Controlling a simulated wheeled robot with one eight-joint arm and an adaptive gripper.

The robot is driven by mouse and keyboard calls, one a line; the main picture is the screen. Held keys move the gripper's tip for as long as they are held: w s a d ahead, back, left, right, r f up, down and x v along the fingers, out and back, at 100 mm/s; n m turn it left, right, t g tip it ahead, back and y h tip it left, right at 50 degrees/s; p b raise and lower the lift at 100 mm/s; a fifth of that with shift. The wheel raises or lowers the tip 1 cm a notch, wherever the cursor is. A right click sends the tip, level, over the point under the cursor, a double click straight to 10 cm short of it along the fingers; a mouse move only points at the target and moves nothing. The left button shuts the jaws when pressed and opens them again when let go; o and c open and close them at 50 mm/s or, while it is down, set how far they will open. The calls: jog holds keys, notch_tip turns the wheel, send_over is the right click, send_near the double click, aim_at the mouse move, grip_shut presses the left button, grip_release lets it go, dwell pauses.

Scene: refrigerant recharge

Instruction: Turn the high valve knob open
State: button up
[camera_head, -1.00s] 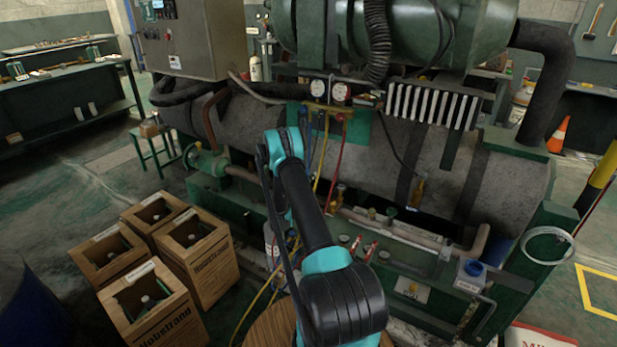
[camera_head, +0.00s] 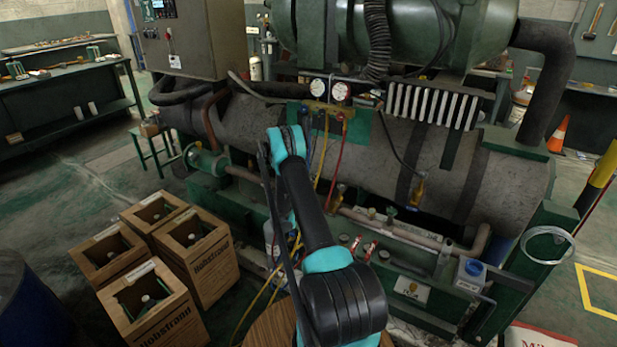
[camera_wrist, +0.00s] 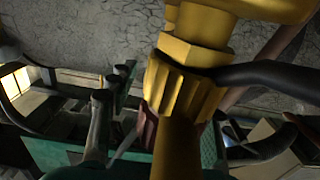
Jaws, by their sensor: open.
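The gauge manifold (camera_head: 326,107) is a yellow bar with two round dials (camera_head: 318,87) on the front of the big grey tank. A red hose (camera_head: 337,152) and a yellow hose (camera_head: 323,150) hang below it. In the wrist view a large gold fitting (camera_wrist: 182,92) with a ribbed collar fills the middle, close to the camera. My gripper (camera_wrist: 185,135) is open, its dark parts showing on both sides of the fitting; I cannot tell whether they touch it. In the head view my arm hides the gripper. I cannot clearly make out the high valve knob.
Wooden crates (camera_head: 212,265) stand on the floor at left. A black hose (camera_wrist: 255,75) crosses right of the fitting. A grey control cabinet (camera_head: 180,40) stands upper left.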

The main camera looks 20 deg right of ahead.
jog(key=shift+r, duration=0.1)
notch_tip(320, 180, up, 10)
jog(key=shift+f, duration=0.1)
dwell(0.4)
dwell(0.4)
jog(key=s+a+r+n+g+y, duration=0.2)
jog(key=s+a+r+y, duration=0.15)
jog(key=s+r, duration=0.45)
jog(key=s+a+r+n+g+y, duration=0.2)
jog(key=s+a+r+y, duration=0.15)
jog(key=s, duration=0.95)
jog(key=s+a+f+n+g+y, duration=0.1)
jog(key=s+a, duration=0.4)
jog(key=s, duration=0.5)
jog(key=s+a+f+n+g+y, duration=0.1)
jog(key=s+a+f+n+y, duration=0.1)
jog(key=s+a, duration=0.4)
jog(key=s+a+f+n+y, duration=0.2)
jog(key=s+a, duration=0.4)
jog(key=s, duration=0.9)
jog(key=shift+a+n+g+y, duration=0.15)
jog(key=shift+n+g+y, duration=0.25)
jog(key=shift+n+y, duration=0.5)
